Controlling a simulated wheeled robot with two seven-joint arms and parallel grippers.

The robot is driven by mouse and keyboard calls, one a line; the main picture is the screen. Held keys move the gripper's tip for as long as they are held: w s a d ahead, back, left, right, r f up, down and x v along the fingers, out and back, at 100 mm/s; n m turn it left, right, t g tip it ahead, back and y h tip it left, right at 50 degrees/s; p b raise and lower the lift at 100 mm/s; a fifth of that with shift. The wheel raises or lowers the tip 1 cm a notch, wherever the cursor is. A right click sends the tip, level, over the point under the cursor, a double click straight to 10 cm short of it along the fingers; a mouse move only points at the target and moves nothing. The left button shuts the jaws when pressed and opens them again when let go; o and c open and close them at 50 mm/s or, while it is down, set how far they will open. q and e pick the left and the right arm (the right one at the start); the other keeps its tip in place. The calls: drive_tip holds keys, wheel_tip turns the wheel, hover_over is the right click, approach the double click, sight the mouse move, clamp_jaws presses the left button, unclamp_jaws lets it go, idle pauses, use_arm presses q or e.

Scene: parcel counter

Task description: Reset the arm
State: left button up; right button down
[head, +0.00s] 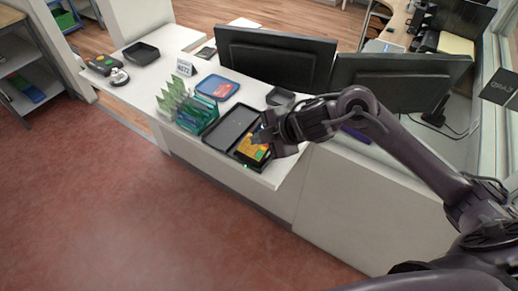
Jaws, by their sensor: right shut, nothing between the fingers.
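My right arm reaches in from the right over the white counter (212,140). My right gripper (259,139) is shut and empty. It is over the right part of a dark tray (232,124). A yellow and multicoloured flat item (250,149) lies in that part, partly hidden by the gripper. I cannot tell whether the fingertips touch it. My left gripper is not in view.
A green rack of leaflets (190,112) stands left of the tray. A blue tray (217,87), a small dark bowl (280,97) and two monitors (275,57) (395,80) stand behind. A black tray (141,53) is farther left. The red floor in front is clear.

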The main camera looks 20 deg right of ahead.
drive_tip(key=shift+f, duration=0.1)
idle(0.3)
drive_tip(key=s+a+f+m+t+h, duration=0.2)
drive_tip(key=s+a+m, duration=0.2)
drive_tip(key=m, duration=0.3)
drive_tip(key=s+d+f+m+g+h, duration=0.25)
drive_tip(key=s+d+m, duration=0.2)
drive_tip(key=s, duration=0.25)
drive_tip(key=s+d+f+m+g+h, duration=0.1)
drive_tip(key=s+d+f+m+g, duration=0.2)
drive_tip(key=s+m, duration=0.4)
wheel_tip(320, 180, down, 32)
drive_tip(key=s+g+b, duration=0.2)
drive_tip(key=s+b, duration=0.1)
drive_tip(key=s+d+f+b, duration=0.1)
drive_tip(key=s+d+f, duration=0.1)
drive_tip(key=s+f, duration=0.8)
drive_tip(key=s+d+f+b, duration=0.1)
drive_tip(key=s+f+b, duration=0.1)
drive_tip(key=s+f, duration=0.8)
wheel_tip(320, 180, down, 3)
drive_tip(key=shift+d+r+n+g, duration=0.2)
drive_tip(key=shift+d+n+g, duration=0.15)
drive_tip(key=shift+n, duration=0.1)
